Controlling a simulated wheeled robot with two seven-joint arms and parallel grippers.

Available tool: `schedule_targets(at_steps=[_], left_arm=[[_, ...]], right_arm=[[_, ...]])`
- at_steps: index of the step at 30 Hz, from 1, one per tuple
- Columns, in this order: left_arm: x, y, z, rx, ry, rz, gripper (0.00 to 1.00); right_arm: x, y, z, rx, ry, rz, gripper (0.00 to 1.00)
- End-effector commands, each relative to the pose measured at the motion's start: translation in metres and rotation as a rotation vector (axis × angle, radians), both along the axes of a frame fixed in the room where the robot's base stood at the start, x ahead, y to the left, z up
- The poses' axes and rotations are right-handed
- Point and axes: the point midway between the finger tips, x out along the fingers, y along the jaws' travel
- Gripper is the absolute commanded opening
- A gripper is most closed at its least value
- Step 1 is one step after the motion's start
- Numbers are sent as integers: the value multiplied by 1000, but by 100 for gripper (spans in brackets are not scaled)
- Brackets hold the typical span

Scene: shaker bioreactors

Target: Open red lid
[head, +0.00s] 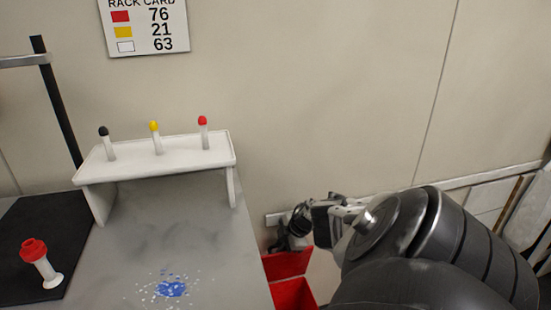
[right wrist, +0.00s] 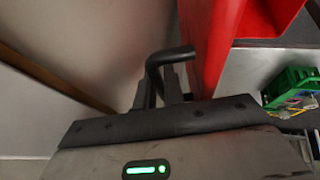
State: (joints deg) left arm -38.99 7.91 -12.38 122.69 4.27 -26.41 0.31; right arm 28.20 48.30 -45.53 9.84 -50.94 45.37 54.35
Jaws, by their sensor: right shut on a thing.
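The red lid (right wrist: 207,45) shows in the right wrist view as a red panel at the top. A black bent handle (right wrist: 170,55) sticks out to its left. My right gripper (right wrist: 160,85) is shut on this handle, with its fingers at the handle's lower end. In the head view my right gripper (head: 291,240) is beyond the table's right edge, just above a red container (head: 290,292) with a red panel (head: 287,264) at its top. My arm hides much of the container, so I cannot tell how far the lid is open. My left gripper is out of view.
A grey table (head: 215,270) carries a white rack (head: 180,157) with several capped tubes. Blue and white bits (head: 171,288) lie near the front. A green crate (right wrist: 290,86) is right of the lid.

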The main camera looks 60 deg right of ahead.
Motion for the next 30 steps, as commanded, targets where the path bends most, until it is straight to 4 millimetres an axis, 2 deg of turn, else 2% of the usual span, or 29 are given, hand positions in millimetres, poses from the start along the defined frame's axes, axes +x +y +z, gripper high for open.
schedule_targets(at_steps=[8, 9, 19, 23, 26, 30], left_arm=[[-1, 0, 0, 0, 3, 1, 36], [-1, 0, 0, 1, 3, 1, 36], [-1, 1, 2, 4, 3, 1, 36], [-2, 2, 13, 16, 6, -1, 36], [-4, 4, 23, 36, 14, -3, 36], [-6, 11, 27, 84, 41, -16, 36]], right_arm=[[3, 2, 1, 2, -4, 3, 0], [3, 2, 1, 2, -4, 3, 19], [1, 0, 3, -2, -2, 1, 19], [-4, -1, 15, -3, -1, 1, 19], [-11, -2, 30, -3, 0, 2, 19], [-22, -3, 54, -2, 1, 1, 19]])
